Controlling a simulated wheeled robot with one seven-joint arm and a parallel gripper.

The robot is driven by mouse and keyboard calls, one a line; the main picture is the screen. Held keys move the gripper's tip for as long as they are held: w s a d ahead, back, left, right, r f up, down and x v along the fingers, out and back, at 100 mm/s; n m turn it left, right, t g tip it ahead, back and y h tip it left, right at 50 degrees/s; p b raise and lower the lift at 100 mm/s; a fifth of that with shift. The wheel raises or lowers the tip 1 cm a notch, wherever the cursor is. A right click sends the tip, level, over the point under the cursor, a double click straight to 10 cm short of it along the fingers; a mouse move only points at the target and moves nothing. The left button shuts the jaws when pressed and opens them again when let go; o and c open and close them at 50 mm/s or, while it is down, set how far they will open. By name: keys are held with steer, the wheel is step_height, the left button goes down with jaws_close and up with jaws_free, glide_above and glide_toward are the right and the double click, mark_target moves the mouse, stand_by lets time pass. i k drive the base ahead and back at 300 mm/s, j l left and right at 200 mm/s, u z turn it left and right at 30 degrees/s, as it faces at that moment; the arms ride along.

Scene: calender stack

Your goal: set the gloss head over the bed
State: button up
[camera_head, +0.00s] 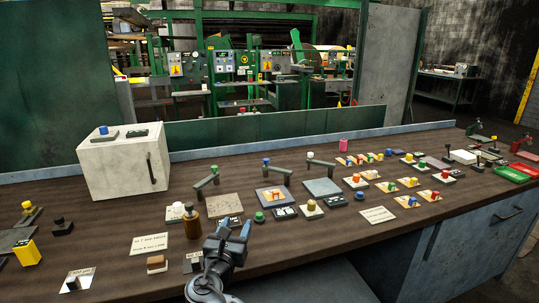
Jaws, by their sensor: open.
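My gripper (235,229) is open and empty above the front of the brown bench, left of centre. Its blue-grey fingertips point away from me. Beyond it are several dark swing arms on posts. A blue-topped arm (277,167) stands behind a plate bearing a coloured card. The right arm (321,162) stands behind another grey plate (322,187). All three arms look swung to the back of their plates. I cannot read which arm is the gloss head or which plate is the bed.
A brown bottle (191,225) stands just left of my gripper. A white box (124,162) sits at the back left, and a yellow block (27,252) at the left. Several small knobbed blocks and cards crowd the right. A red-and-green tray (514,174) lies far right.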

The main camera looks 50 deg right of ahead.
mark_target(265, 167)
steer(key=i+l, duration=0.15)
steer(key=l, duration=0.25)
steer(key=i+l, duration=0.1)
steer(key=l, duration=0.3)
steer(key=i+l, duration=0.15)
steer(key=l, duration=0.2)
steer(key=i+l, duration=0.15)
steer(key=l, duration=0.25)
